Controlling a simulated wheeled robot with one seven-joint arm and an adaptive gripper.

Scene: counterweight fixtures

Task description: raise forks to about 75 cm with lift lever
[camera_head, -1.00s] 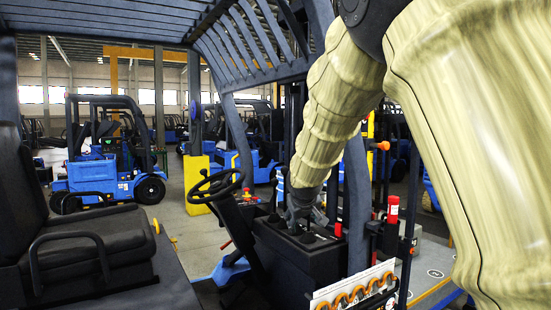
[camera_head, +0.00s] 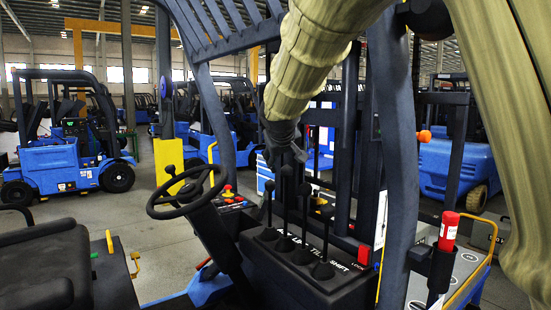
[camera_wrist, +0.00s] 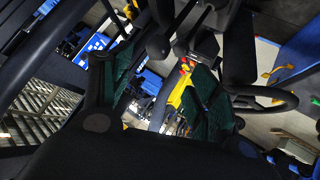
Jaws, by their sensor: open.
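A row of several black-knobbed levers stands on the dark console (camera_head: 262,262) in the head view. TILT and SHIFT can be read on its top; the label farther left is partly hidden. The leftmost lever (camera_head: 269,210) seems to be the lift lever, though its label is not clear. My gripper (camera_head: 284,156) hangs above and behind the lever knobs and seems apart from them. In the wrist view, its green-padded fingers (camera_wrist: 163,75) are spread with nothing held between them. Dark rounded knobs show near the fingertips. The mast (camera_head: 346,150) rises behind; the forks cannot be made out.
The steering wheel (camera_head: 188,192) is left of the levers and the seat (camera_head: 50,265) is at lower left. A dark roof post (camera_head: 396,160) and a red cylinder (camera_head: 449,231) stand to the right. Other blue forklifts (camera_head: 65,160) are parked beyond.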

